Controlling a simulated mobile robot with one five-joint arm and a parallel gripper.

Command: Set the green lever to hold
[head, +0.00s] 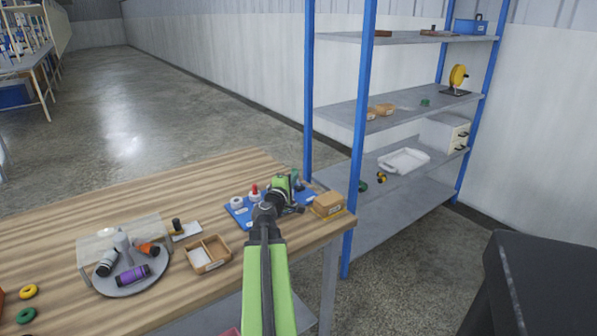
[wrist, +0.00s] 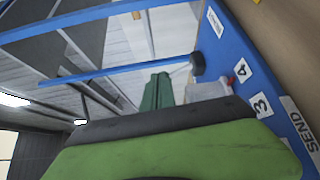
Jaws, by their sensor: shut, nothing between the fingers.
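My gripper (head: 296,180) is over the right part of the blue board (head: 236,212) at the table's right end. In the wrist view its dark green fingers (wrist: 157,92) are together and empty. The blue board (wrist: 228,45) runs along the right side there, with labels "4", "3" and "SEND". A smaller label (wrist: 215,22) at its far end is too small to read surely. A dark round part (wrist: 197,66) stands on the board beyond the fingers, apart from them in the picture. I cannot pick out the green lever surely; my gripper may hide it.
On the board are a white round part (head: 236,203) and a red-topped part (head: 254,190). A tan box (head: 327,204) stands just right of my gripper. A blue-post shelf (head: 360,130) rises behind it. A divided wooden tray (head: 207,254) and a round grey tray (head: 118,288) lie left.

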